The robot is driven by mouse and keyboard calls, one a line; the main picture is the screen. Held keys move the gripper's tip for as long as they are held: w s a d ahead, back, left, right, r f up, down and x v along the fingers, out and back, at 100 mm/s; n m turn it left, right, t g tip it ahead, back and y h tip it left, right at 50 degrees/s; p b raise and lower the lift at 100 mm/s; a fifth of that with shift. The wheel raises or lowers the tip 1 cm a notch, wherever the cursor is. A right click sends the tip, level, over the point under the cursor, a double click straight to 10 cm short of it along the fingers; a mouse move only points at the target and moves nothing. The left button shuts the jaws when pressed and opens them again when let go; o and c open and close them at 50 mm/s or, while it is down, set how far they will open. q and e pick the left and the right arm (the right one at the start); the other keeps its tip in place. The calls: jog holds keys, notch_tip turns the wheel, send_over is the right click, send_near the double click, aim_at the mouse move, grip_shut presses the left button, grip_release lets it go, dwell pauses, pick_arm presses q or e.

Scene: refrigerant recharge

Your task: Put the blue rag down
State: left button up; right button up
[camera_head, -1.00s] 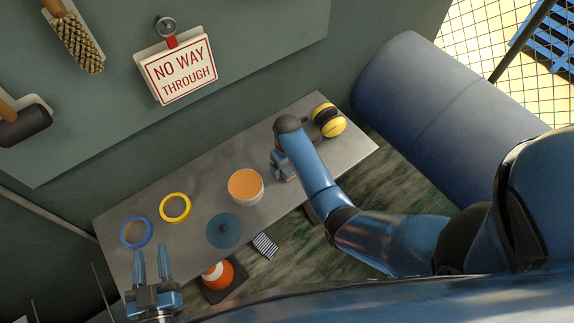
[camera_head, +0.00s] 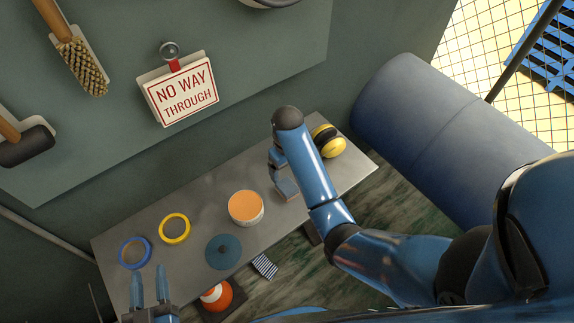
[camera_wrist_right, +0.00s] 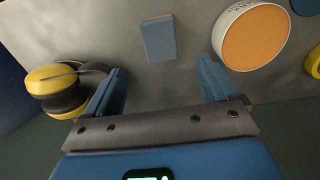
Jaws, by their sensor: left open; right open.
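The blue rag (camera_wrist_right: 158,38) is a small flat blue-grey rectangle on the grey table (camera_head: 195,200). It also shows in the head view (camera_head: 287,188), just in front of my right gripper, between the orange-topped tub and the yellow earmuffs. My right gripper (camera_wrist_right: 162,68) is open and empty. In the right wrist view the rag lies beyond its fingertips, apart from both fingers. In the head view the right arm partly hides this gripper (camera_head: 275,160). My left gripper (camera_head: 150,270) is open and empty at the table's left front.
The orange-topped tub (camera_head: 246,208), yellow earmuffs (camera_head: 327,141), yellow ring (camera_head: 174,228), blue ring (camera_head: 135,252) and dark blue disc (camera_head: 223,252) stand on the table. An orange cone (camera_head: 216,296) and striped item (camera_head: 265,266) show past the front edge.

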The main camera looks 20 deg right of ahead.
aim_at(293, 189)
jog(key=s+f+t, duration=0.1)
jog(key=f, duration=0.1)
jog(key=s+d+f+t, duration=0.1)
jog(key=f, duration=0.1)
jog(key=s+f+t, duration=0.1)
jog(key=f, duration=0.1)
jog(key=shift+s+d+m+t, duration=0.15)
jog(key=shift+d+m+t, duration=0.15)
jog(key=shift+d+m, duration=0.1)
jog(key=s, duration=0.1)
jog(key=s+f+t, duration=0.1)
jog(key=d+t, duration=0.1)
jog(key=shift+s+f+m+y, duration=0.15)
jog(key=shift+s+m+y, duration=0.15)
jog(key=shift+s, duration=0.1)
jog(key=s+t, duration=0.3)
jog(key=shift+s+d+r+m, duration=0.3)
jog(key=shift+s+d, duration=0.05)
jog(key=shift+d, duration=0.05)
jog(key=s+d+r+m+t, duration=0.2)
jog(key=s+r+t, duration=0.7)
jog(key=s+r, duration=0.7)
notch_tip(293, 189, up, 3)
jog(key=shift+s+d+f, duration=0.15)
jog(key=shift+s+d, duration=0.05)
jog(key=shift+s, duration=0.05)
jog(key=shift+w+a, duration=0.1)
